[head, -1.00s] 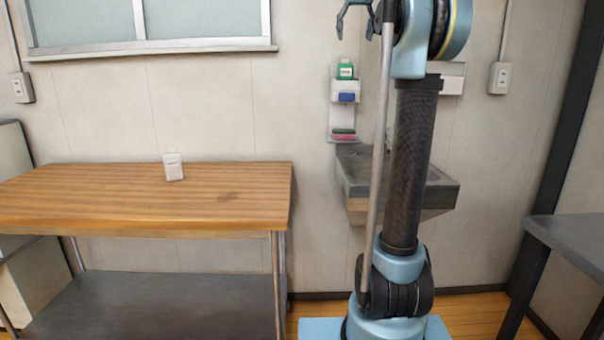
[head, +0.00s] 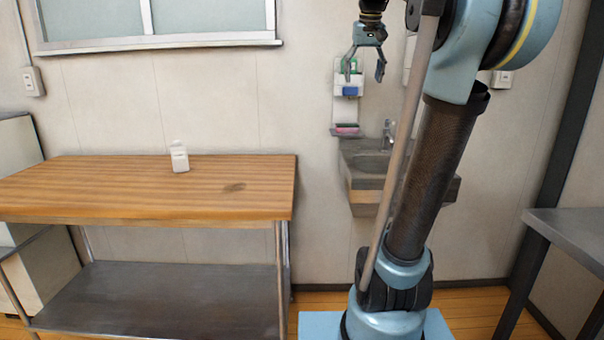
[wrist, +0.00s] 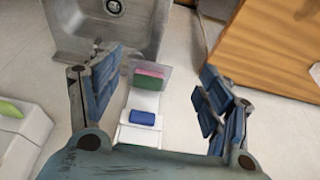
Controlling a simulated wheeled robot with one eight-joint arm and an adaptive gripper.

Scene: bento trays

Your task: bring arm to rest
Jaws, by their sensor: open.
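My gripper (head: 364,66) hangs at the upper middle of the head view, in front of the wall dispenser. It is open and empty. In the wrist view its two blue-padded fingers (wrist: 158,105) stand wide apart with nothing between them. My arm is raised and leans to the right in the head view. A small white bottle (head: 180,157) stands upright on the wooden table, well apart from my gripper.
The wooden-top table (head: 110,190) with a grey lower shelf (head: 170,300) is at the left. A metal sink (head: 365,162) and a wall dispenser shelf (head: 345,128) are behind my arm. A grey table (head: 575,230) stands at the right.

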